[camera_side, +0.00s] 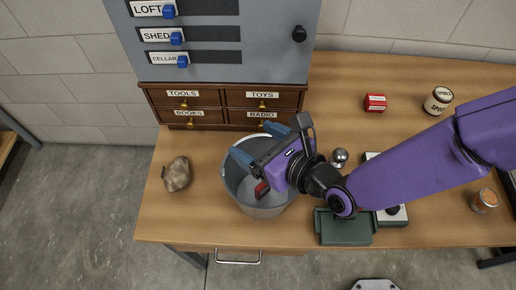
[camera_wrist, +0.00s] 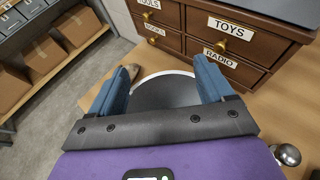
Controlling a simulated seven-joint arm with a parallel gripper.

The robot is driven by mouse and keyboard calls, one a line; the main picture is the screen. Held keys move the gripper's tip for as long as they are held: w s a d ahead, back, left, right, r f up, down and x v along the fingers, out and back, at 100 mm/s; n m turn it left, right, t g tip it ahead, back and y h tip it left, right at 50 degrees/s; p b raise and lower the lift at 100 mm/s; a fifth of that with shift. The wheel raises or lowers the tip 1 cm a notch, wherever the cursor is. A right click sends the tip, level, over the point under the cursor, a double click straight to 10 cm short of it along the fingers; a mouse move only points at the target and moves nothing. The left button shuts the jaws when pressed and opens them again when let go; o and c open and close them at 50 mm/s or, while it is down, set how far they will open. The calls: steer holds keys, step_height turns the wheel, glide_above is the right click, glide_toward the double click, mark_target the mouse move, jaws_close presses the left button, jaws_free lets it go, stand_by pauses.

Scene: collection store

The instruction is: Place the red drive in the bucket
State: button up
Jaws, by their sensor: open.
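A grey bucket (camera_side: 262,210) stands on the wooden table near the front edge; its pale rim and dark inside also show in the wrist view (camera_wrist: 165,92). A small dark red block (camera_side: 262,188), which looks like the red drive, shows within the bucket's outline, just under my gripper's body. I cannot tell whether it touches the bucket's bottom or wall. My gripper (camera_side: 257,143) is over the bucket, with its blue fingers apart and nothing between them. In the wrist view my gripper (camera_wrist: 163,68) is open above the rim; no red block shows there.
A drawer cabinet (camera_side: 225,107) stands behind the bucket, a brown rock (camera_side: 177,174) to its left. A green box (camera_side: 345,227) and a silver ball-topped object (camera_side: 339,157) are to the right. A red labelled box (camera_side: 375,103) and a jar (camera_side: 438,100) stand at back right.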

steer(key=shift+r, duration=0.5)
steer(key=w+d+r+m+t+h, duration=0.1)
steer(key=w+d+r+m+h, duration=0.1)
steer(key=w+d+r+m, duration=0.3)
steer(key=w+d+r+m+t+h, duration=0.1)
steer(key=d+m+h, duration=0.2)
steer(key=d, duration=0.5)
steer(key=d+r+m+g+h, duration=0.2)
steer(key=d+m+h, duration=0.3)
steer(key=d+m, duration=0.85)
steer(key=s+d+m+g+h, duration=0.15)
steer(key=s+d, duration=0.25)
steer(key=d, duration=0.4)
steer(key=s+d+m+g, duration=0.3)
steer(key=s+d, duration=0.1)
steer(key=d, duration=0.5)
steer(key=s+d+m+g+y, duration=0.2)
steer(key=s+d+m+g, duration=0.3)
steer(key=s, duration=0.9)
steer(key=shift+d+m, duration=0.7)
